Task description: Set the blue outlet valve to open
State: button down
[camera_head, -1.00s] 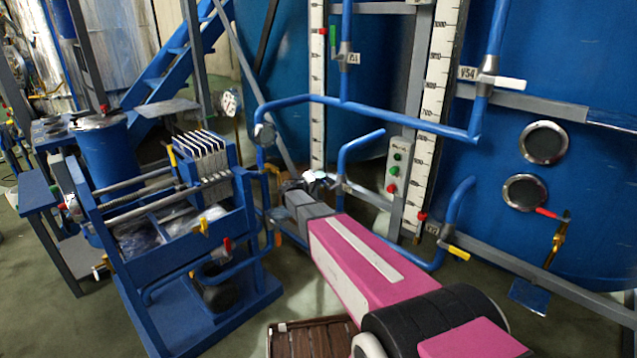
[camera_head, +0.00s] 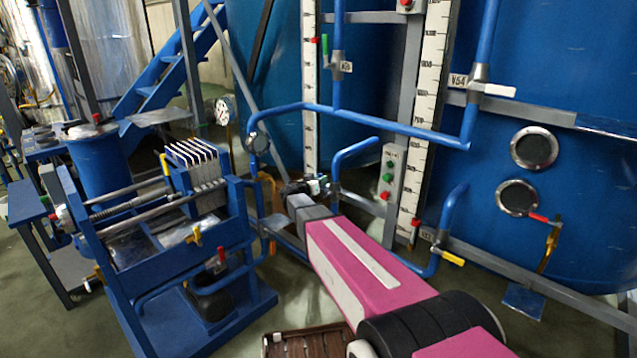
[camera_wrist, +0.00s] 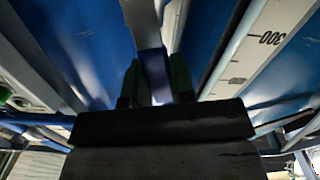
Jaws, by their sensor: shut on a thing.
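In the wrist view my gripper (camera_wrist: 155,88) has its two dark fingers closed on a narrow blue-violet piece (camera_wrist: 153,66), which looks like the blue valve handle. Its upper end meets a grey part (camera_wrist: 143,22). The handle's far end and the valve body are hard to make out. In the head view my gripper (camera_head: 320,184) is at the lower end of a blue bent pipe (camera_head: 352,153), in front of the tanks. There the gripper hides the valve, and its angle cannot be told.
A blue filter press (camera_head: 190,235) stands at left. A green-and-red button box (camera_head: 390,178) is just right of my gripper. A yellow-handled valve (camera_head: 448,256) and a red-handled valve (camera_head: 545,220) are farther right. A blue pipe (camera_head: 390,126) runs above my gripper.

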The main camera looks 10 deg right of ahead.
jog(key=shift+s+d+r+m, duration=0.1)
jog(key=shift+s+d+m, duration=0.2)
jog(key=shift+m, duration=0.3)
jog(key=shift+s+d+m, duration=0.15)
jog(key=shift+s+m, duration=0.2)
jog(key=shift+m, duration=0.25)
jog(key=c, duration=1)
grip_release()
jog(key=shift+o, duration=0.2)
jog(key=v, duration=1)
jog(key=shift+s+a, duration=0.25)
jog(key=shift+a, duration=0.05)
